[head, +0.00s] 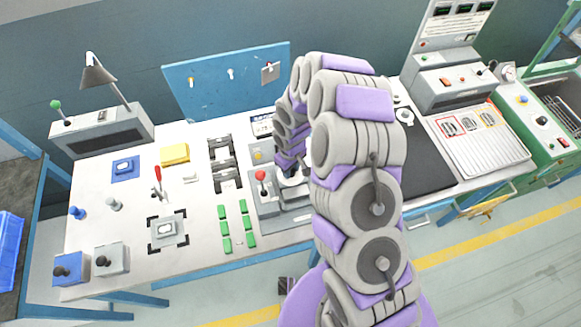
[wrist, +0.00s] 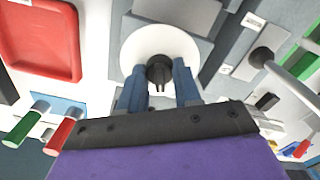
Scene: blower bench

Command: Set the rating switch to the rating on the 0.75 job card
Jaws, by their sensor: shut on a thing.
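A black knob (wrist: 160,70) on a white round dial (wrist: 142,48) is in the middle of the wrist view; it looks like the rating switch. My gripper (wrist: 161,82) has its two blue fingers on either side of the knob and is shut on it. The dial's markings and the knob's pointing direction cannot be read. In the head view my gripper (head: 290,172) is at the grey control box (head: 267,207), with my arm hiding much of it. A small white card (head: 262,127) with a dark header stands behind, partly hidden; its text is unreadable.
Green blocks (head: 225,228) lie left of the control box. A dark mat (head: 425,160) lies right of my arm. In the wrist view a red tray (wrist: 40,40) is at upper left.

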